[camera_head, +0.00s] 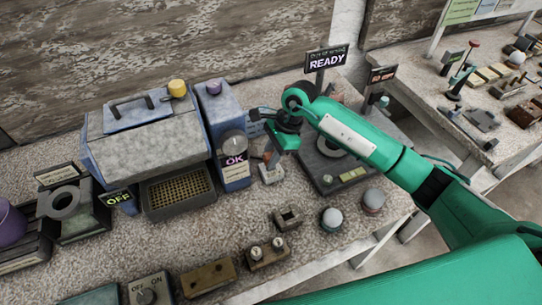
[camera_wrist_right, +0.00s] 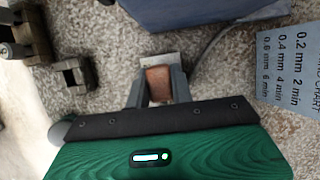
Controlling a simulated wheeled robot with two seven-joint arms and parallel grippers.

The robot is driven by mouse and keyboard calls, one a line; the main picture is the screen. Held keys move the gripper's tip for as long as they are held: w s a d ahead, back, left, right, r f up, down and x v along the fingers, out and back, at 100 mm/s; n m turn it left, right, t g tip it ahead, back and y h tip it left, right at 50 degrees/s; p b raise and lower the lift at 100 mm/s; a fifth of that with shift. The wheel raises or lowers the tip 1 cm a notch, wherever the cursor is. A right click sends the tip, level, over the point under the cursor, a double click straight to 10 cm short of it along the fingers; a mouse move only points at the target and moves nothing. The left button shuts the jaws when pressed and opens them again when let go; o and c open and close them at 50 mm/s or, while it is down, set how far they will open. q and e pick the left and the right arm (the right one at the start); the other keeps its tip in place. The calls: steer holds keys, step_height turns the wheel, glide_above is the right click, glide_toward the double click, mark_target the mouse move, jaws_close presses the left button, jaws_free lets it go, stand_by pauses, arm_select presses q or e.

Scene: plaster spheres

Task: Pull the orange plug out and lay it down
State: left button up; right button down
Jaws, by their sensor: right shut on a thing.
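The orange plug (camera_wrist_right: 158,84) sits between the two grey fingers of my right gripper (camera_wrist_right: 160,74), which is shut on it. In the head view the plug (camera_head: 267,157) shows as a small orange-brown piece under my right gripper (camera_head: 272,161). A small pale socket block (camera_head: 271,175) stands on the bench directly below. Its pale top also shows just beyond the fingertips in the wrist view (camera_wrist_right: 160,59). I cannot tell whether the plug is still seated in it. My left gripper is not in view.
A blue-grey machine with an OK sign (camera_head: 235,160) stands close at the left. A dark device (camera_head: 330,165) with a READY sign stands at the right.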

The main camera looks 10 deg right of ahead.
steer(key=shift+r+p, duration=0.35)
steer(key=shift+r, duration=0.9)
stand_by(0.5)
